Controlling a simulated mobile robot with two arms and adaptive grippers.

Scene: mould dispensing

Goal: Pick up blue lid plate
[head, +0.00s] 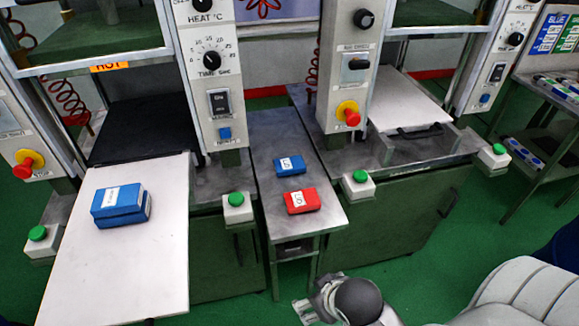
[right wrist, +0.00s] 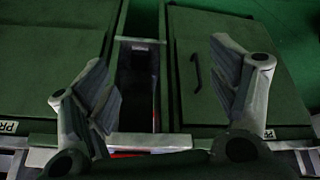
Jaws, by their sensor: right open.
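A small blue block with a white label, which looks like the blue lid plate (head: 290,166), lies on the narrow grey metal bench (head: 268,135) in the middle. A red block with a similar label (head: 302,200) lies just in front of it, apart from it. A larger blue mould (head: 121,205), which looks like stacked plates, rests on the white board at left. My right gripper (head: 312,300) is at the bottom of the head view, in front of the bench and away from the blocks. In the right wrist view my right gripper (right wrist: 160,85) has its fingers wide apart and nothing between them. My left gripper is out of view.
Two press machines with control columns (head: 212,75) (head: 346,60) stand on either side of the bench. Green-button boxes (head: 237,207) (head: 358,185) flank it. The white board (head: 125,270) juts forward at left. A shelf rack (head: 545,120) stands at right. Green floor lies open in front.

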